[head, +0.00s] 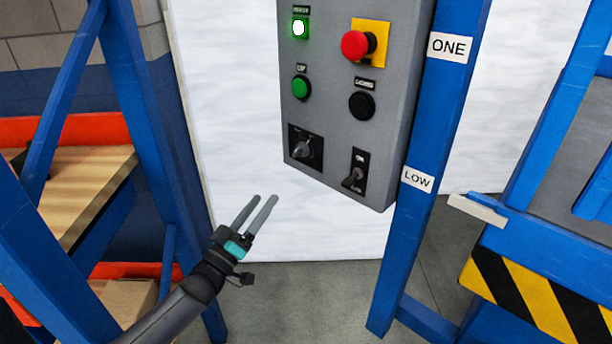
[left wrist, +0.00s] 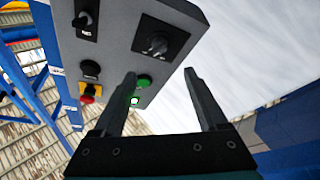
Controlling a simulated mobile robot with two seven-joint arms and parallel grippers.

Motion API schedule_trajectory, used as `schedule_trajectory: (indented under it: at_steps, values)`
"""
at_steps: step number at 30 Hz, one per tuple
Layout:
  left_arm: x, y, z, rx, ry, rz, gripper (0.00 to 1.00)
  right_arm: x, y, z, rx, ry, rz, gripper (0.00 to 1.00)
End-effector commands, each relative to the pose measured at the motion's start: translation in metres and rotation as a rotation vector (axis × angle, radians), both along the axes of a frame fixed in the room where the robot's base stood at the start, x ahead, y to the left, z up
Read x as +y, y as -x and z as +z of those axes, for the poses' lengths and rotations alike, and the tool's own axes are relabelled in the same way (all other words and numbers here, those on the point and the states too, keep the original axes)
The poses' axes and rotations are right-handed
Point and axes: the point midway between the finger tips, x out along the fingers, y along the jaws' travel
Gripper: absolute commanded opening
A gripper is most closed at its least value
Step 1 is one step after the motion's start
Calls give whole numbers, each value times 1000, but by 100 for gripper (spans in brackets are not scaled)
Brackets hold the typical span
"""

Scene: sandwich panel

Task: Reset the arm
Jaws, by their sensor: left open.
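My left gripper (head: 260,212) is open and empty, below and to the left of the grey control panel (head: 332,108) in the head view. Its two fingers point up and to the right, apart from the panel. In the left wrist view the open fingers (left wrist: 165,105) stand in front of the panel (left wrist: 120,62), with bare space between them. The panel carries a lit green lamp, a green button, a red mushroom button on a yellow plate, a black button, a rotary knob and a toggle switch. My right gripper is not in view.
The panel hangs beside a blue post (head: 412,200) with labels ONE and LOW. A blue shelf rack with a wooden board (head: 85,185) stands at the left. A yellow-black striped barrier (head: 535,300) is at the right. White wall (head: 235,120) lies behind the panel.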

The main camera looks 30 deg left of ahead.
Motion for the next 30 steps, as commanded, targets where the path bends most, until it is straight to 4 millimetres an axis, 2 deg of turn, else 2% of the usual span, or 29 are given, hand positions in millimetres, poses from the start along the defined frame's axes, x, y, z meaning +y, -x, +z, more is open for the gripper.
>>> schedule_trajectory:
  at_steps: [5, 8, 11, 14, 15, 17, 18, 20, 21, 23, 25, 27, 30]
  values:
    - [0, 0, -2, 7, -1, 2, 75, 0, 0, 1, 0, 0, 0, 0]
    - [-1, 2, -19, 72, -15, 24, 75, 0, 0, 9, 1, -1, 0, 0]
    - [-6, 12, -62, 236, -61, 67, 75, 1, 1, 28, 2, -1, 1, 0]
    - [-19, 38, -123, 472, -143, 99, 75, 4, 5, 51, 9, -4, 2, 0]
    - [-27, 54, -149, 574, -181, 102, 75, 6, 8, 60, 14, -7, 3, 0]
    - [-39, 81, -185, 721, -240, 94, 75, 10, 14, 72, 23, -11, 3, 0]
    - [-49, 101, -206, 814, -280, 80, 75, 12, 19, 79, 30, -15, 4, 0]
    - [-64, 135, -235, 951, -339, 52, 75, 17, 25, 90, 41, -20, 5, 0]
    - [-75, 160, -251, 1038, -379, 25, 75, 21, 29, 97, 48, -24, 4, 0]
    - [-92, 198, -272, 1163, -439, -24, 75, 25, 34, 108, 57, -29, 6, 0]
    - [-112, 244, -290, 1298, -509, -94, 75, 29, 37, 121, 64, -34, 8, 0]
    - [-131, 290, -302, 1418, -573, -172, 75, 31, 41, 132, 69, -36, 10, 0]
    - [-153, 345, -310, 1551, -654, -281, 75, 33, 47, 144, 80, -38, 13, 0]
